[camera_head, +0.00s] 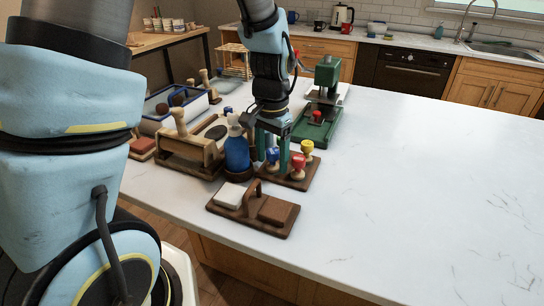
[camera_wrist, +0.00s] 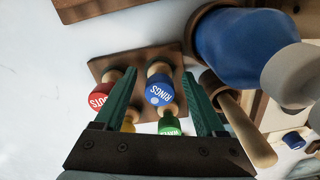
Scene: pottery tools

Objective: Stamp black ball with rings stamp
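The blue stamp labelled RINGS (camera_wrist: 159,90) stands in a brown wooden holder (camera_wrist: 105,66) in the wrist view. It also shows in the head view (camera_head: 272,155). My gripper (camera_wrist: 159,74) is open, with its green fingers on either side of the blue stamp in the picture and a gap on both sides. Beside it are the red DOTS stamp (camera_wrist: 98,98), a yellow stamp (camera_wrist: 128,124) and a green stamp (camera_wrist: 169,129), partly hidden by my gripper. Two dark balls (camera_head: 178,100) (camera_head: 162,108) lie in a blue-rimmed tray (camera_head: 150,126); I cannot tell which is black.
A blue bottle (camera_head: 237,153) stands close to the left of my gripper. A wooden tool box (camera_head: 190,157) is further left. A green press (camera_head: 327,78) stands behind. A brown block with a white pad (camera_head: 230,195) is in front. The counter's right side (camera_head: 430,180) is clear.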

